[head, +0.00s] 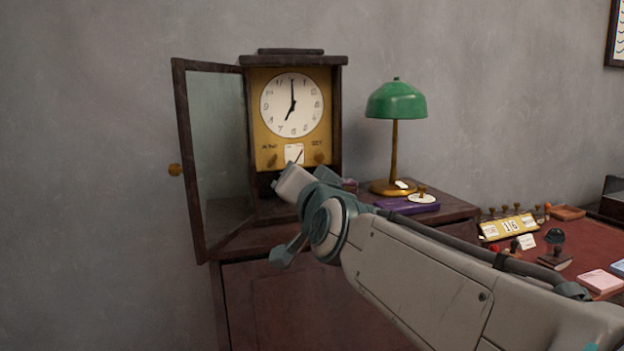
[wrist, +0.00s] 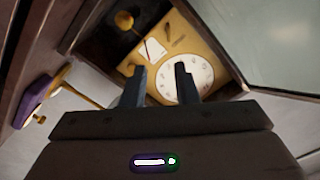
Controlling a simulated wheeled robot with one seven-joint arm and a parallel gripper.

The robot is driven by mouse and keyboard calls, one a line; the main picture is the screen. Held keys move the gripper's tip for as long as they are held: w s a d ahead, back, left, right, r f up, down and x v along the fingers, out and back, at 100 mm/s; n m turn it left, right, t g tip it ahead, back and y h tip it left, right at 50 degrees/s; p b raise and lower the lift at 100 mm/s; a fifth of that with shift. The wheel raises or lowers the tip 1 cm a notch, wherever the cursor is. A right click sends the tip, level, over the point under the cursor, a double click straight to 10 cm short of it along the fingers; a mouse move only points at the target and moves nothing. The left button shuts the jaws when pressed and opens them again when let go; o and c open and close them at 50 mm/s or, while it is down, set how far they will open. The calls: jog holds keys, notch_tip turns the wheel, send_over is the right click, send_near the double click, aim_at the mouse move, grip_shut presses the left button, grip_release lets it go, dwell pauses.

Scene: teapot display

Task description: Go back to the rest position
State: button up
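My arm reaches from the lower right in the head view to the front of the clock (head: 292,104). My gripper (wrist: 161,68) shows in the wrist view with its two dark fingers apart and nothing visible between them. In the head view its fingers are hidden behind my wrist. The clock has a white dial (wrist: 188,79) on a yellow panel, with a small white card (head: 294,154) and two knobs below it. Its glass door (head: 220,150) stands open to the left. My fingers point at the clock front; I cannot tell whether they touch it.
The clock stands on a dark wooden cabinet (head: 300,300). To the right are a green lamp (head: 396,100), a purple book (head: 408,207) and a red-topped desk (head: 585,240) with stamps and a calendar (head: 510,227). The open door's frame juts out left of my wrist.

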jog(key=shift+s+d, duration=0.1)
jog(key=shift+s, duration=0.1)
jog(key=s+d+f+n+g+h+p, duration=0.1)
jog(key=s+d+f+g+p, duration=0.2)
jog(key=s+p, duration=0.4)
jog(key=s+d+f+n+g+h+p, duration=0.2)
jog(key=s+d+f+g+p, duration=0.2)
jog(key=s+d+g+p, duration=0.2)
jog(key=s+d+f+n+g+h+p, duration=0.1)
jog(key=s+d+f+g+h+p, duration=0.1)
jog(key=s+p, duration=0.6)
jog(key=d+f+g+p, duration=0.1)
jog(key=d+g, duration=0.1)
jog(key=g, duration=0.1)
jog(key=shift+d+f+n+g, duration=0.15)
jog(key=shift+f+n+g, duration=0.15)
jog(key=shift+f, duration=0.05)
